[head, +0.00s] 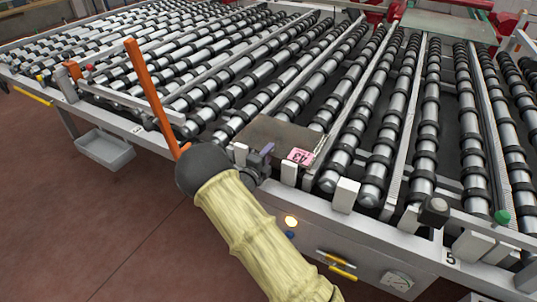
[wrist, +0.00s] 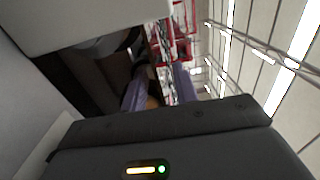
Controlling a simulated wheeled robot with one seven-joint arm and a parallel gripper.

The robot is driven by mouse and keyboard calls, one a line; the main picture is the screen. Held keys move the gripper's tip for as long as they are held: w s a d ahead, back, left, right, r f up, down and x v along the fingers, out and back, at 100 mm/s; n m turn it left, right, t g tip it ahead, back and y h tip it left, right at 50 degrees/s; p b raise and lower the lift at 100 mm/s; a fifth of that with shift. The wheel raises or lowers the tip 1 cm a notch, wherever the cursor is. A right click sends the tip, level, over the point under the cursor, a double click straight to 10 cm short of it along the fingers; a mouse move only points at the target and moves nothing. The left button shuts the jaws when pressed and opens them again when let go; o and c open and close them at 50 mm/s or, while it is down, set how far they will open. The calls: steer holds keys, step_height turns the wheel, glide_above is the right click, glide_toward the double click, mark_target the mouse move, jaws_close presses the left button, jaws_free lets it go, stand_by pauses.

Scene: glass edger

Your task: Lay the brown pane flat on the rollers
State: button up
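The brown pane (head: 283,132) is a small, dull brown sheet at the front edge of the rollers in the head view. A pink label (head: 300,156) marked 43 is at its right front corner. It looks roughly flat over the rollers (head: 345,140); I cannot tell whether all of it touches them. My gripper (head: 262,155) is at the pane's front left edge. In the wrist view its purple fingers (wrist: 160,92) stand apart with a gap between them. My wrist hides part of the pane's near side.
An orange bar (head: 150,95) rises at the front edge, left of my wrist. White blocks (head: 345,194) and a dark knob (head: 434,211) line the front rail. A greenish pane (head: 450,25) lies at the far end. A grey bin (head: 104,149) hangs below left.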

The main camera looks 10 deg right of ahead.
steer(key=shift+f, duration=0.3)
stand_by(0.8)
steer(key=shift+s+a, duration=0.1)
steer(key=shift+a, duration=0.05)
steer(key=p+v, duration=0.4)
steer(key=v, duration=0.6)
steer(key=shift+s+a, duration=0.2)
steer(key=shift+s, duration=0.1)
stand_by(2.2)
stand_by(0.4)
steer(key=s+d+r+m+g, duration=0.3)
steer(key=s+d+m+g, duration=1.15)
steer(key=m, duration=0.75)
steer(key=s+a+r+m+t+y, duration=0.1)
steer(key=s+r+m+y, duration=0.3)
steer(key=m, duration=0.8)
steer(key=s+a+r+m+t+y, duration=0.1)
steer(key=s+r+m+y, duration=0.3)
steer(key=m, duration=0.8)
steer(key=s+y, duration=0.1)
steer(key=y, duration=0.1)
steer(key=shift+s+r+m+y, duration=0.25)
steer(key=shift+m+y, duration=0.05)
steer(key=shift+m, duration=0.1)
